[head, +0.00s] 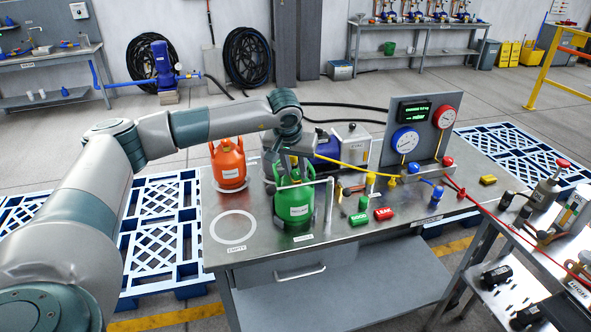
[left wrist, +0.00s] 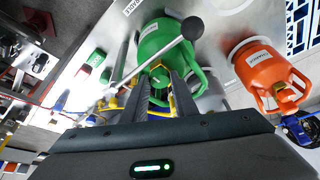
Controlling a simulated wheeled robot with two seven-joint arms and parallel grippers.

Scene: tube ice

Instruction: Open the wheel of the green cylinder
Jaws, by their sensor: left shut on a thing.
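The green cylinder (head: 294,208) stands upright on the metal workbench, with a white label on its front. It also shows in the left wrist view (left wrist: 170,38). My left gripper (head: 291,168) reaches down onto its top, inside the green collar. In the left wrist view the two dark fingers (left wrist: 165,88) close around the valve at the cylinder's top. The wheel itself is mostly hidden between the fingers and cannot be made out clearly. My right gripper is not in view.
An orange cylinder (head: 228,163) stands behind and left of the green one. A thin grey rod (head: 329,200) stands close to its right. Blue and red gauges (head: 405,140) are on a panel at right. An empty white ring (head: 233,228) marks the bench's left front.

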